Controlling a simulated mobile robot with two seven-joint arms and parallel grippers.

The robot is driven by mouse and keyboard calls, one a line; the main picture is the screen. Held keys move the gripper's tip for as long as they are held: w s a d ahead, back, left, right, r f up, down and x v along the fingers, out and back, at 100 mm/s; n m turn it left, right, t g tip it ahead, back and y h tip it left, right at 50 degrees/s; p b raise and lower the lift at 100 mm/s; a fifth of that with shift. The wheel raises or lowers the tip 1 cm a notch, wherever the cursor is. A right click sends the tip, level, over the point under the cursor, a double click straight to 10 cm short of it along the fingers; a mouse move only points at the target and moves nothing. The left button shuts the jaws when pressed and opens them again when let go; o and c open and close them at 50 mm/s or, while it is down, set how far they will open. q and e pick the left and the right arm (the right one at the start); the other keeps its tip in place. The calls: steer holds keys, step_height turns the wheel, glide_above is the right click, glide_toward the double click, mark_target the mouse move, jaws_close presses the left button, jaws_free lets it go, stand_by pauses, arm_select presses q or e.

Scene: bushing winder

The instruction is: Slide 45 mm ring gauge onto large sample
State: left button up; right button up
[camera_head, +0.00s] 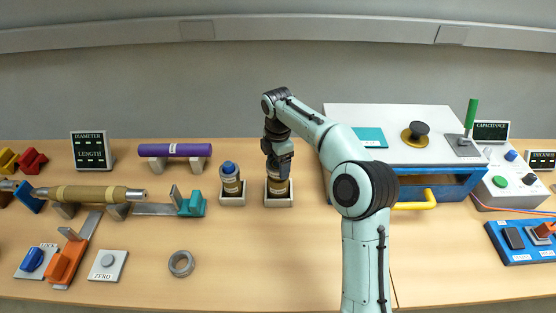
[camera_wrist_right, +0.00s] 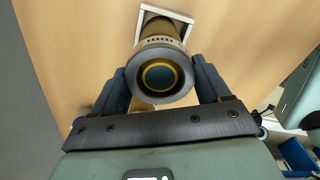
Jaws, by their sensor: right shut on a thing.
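My right gripper (camera_head: 279,168) points down over the large sample (camera_head: 278,187), a brown and dark cylinder upright in a white square holder. In the right wrist view, my right gripper (camera_wrist_right: 162,88) is shut on a grey ring gauge (camera_wrist_right: 141,77), with one finger on each side. The sample's round end shows through the ring as yellow and blue circles, roughly centred. Its tan body (camera_wrist_right: 160,28) runs beyond the ring to the holder. I cannot tell how far the ring is down on the sample. My left gripper is out of view.
A smaller sample (camera_head: 231,181) with a blue top stands in a holder (camera_head: 233,200) just left. Another grey ring (camera_head: 181,263) lies on the table in front. A white-topped cabinet (camera_head: 379,122) stands at the right.

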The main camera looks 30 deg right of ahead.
steer(key=shift+f, duration=1)
stand_by(0.5)
steer(key=shift+f, duration=0.35)
stand_by(0.4)
steer(key=o, duration=1.1)
